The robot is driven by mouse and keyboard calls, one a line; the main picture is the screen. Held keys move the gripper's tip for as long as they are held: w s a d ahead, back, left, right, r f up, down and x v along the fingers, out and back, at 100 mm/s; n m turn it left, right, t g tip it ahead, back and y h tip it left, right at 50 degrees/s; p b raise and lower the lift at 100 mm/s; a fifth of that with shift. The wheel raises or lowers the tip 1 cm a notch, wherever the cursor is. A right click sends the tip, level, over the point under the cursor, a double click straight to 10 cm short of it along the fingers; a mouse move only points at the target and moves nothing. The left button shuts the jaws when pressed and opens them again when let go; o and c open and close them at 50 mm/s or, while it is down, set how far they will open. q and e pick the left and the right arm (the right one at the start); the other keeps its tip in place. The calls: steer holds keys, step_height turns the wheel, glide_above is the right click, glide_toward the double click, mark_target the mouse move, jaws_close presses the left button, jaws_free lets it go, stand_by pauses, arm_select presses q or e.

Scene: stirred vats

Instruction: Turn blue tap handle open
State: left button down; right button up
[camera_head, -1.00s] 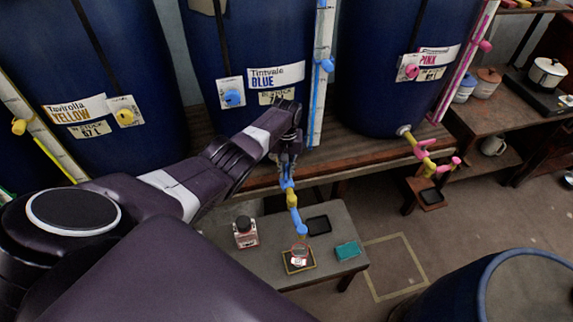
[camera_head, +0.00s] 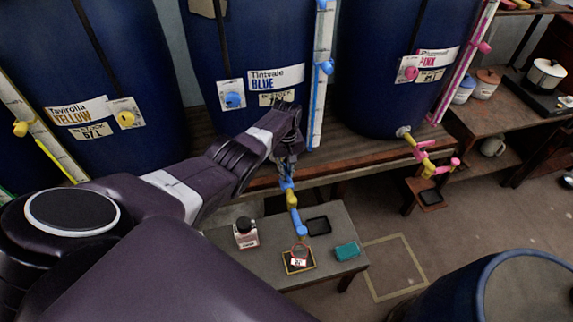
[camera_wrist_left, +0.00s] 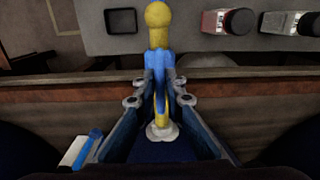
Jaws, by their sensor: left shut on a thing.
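The blue tap comes out low on the blue vat (camera_head: 262,95) labelled Tintvale BLUE, and its blue and yellow spout (camera_head: 293,205) hangs over the small table. In the left wrist view the tap (camera_wrist_left: 158,62) runs up the middle, with a white collar (camera_wrist_left: 162,133) at the vat. My left gripper (camera_head: 287,160) is at the tap; in the wrist view its fingers (camera_wrist_left: 160,95) are on both sides of the blue handle and shut on it. The handle is largely hidden in the head view. A small glass jar (camera_head: 299,254) stands under the spout. My right gripper is not in view.
The small grey table (camera_head: 225,262) carries a dark-capped bottle (camera_head: 246,234), a black tray (camera_head: 318,226) and a teal sponge (camera_head: 347,251). A wooden ledge (camera_head: 375,158) runs below the vats. The pink vat's tap (camera_head: 424,158) is to the right.

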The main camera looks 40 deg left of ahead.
arm_select(q)
steer(key=shift+w+a+r, duration=0.1)
steer(key=shift+w+r, duration=0.05)
steer(key=shift+w, duration=0.05)
steer(key=c, duration=2)
jaws_free()
steer(key=shift+s, duration=0.1)
steer(key=shift+r, duration=0.65)
step_height(320, 180, up, 11)
steer(key=shift+f, duration=0.2)
